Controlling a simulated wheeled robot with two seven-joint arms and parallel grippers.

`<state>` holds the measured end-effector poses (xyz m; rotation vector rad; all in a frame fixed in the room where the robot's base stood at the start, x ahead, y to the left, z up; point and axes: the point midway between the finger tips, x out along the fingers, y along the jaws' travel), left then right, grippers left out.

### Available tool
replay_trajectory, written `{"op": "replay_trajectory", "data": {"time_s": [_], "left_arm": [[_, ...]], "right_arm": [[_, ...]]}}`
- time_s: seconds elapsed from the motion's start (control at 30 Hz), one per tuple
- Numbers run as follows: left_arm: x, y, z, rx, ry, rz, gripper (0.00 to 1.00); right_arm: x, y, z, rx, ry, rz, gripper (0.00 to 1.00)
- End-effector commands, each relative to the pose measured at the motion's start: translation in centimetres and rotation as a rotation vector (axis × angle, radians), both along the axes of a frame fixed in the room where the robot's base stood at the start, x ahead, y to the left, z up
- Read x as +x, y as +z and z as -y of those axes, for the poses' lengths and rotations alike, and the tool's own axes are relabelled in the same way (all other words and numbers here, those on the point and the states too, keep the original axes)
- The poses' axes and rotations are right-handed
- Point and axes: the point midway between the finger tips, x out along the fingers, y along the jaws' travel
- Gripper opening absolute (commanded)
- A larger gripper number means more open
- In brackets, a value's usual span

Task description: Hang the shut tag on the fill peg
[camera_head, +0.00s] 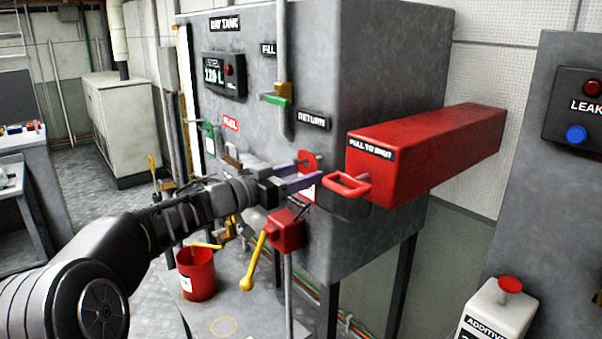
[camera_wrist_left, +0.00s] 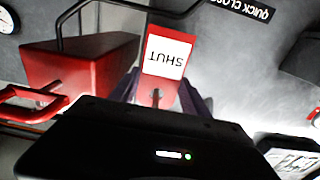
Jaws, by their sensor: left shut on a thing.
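My left gripper (camera_head: 312,173) is shut on the red shut tag (camera_head: 308,159), in front of the grey day tank's face. In the left wrist view the tag (camera_wrist_left: 166,56), with its white SHUT panel upside down, sits between the fingers (camera_wrist_left: 160,92). The FILL label (camera_head: 268,49) is high on the tank, beside a vertical pipe. A brass valve with a green handle (camera_head: 279,100) is on that pipe below the label. I cannot make out the fill peg clearly. My right gripper is not in view.
A red box (camera_head: 425,150) marked PULL TO SHUT, with a red loop handle (camera_head: 347,185), juts out right of the gripper. A green tag (camera_head: 208,139) hangs at the tank's left. Below are a red valve box (camera_head: 286,232) with a yellow lever and a red bucket (camera_head: 197,278).

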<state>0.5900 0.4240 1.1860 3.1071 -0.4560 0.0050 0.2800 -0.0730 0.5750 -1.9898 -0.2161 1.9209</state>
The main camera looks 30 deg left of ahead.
Motion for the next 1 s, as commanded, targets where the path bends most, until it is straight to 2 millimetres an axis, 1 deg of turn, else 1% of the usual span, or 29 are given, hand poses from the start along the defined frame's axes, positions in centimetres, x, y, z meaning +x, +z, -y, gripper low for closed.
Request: {"op": "replay_trajectory", "data": {"time_s": [0.07,0.1,0.4,0.67,0.77,0.87,1.0], "left_arm": [[0.0,0.0,0.0,0.000,0.000,0.000,0.21],[0.0,0.0,0.0,0.000,0.000,0.000,0.55],[0.0,0.0,0.0,0.000,0.000,0.000,0.79],[-0.1,0.0,0.0,0.000,0.001,0.000,0.79],[-0.5,0.0,-0.2,0.001,0.001,0.001,0.79],[-1.4,0.0,-0.5,0.001,0.003,0.001,0.79],[-3.5,0.0,-1.2,0.001,0.004,0.001,0.79]], "right_arm": [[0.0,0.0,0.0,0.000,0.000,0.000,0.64],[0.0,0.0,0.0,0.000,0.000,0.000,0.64],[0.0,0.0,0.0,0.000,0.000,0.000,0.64],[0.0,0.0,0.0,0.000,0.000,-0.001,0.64],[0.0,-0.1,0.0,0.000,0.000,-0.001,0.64],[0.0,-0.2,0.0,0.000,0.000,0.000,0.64],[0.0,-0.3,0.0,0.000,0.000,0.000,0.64]]}}
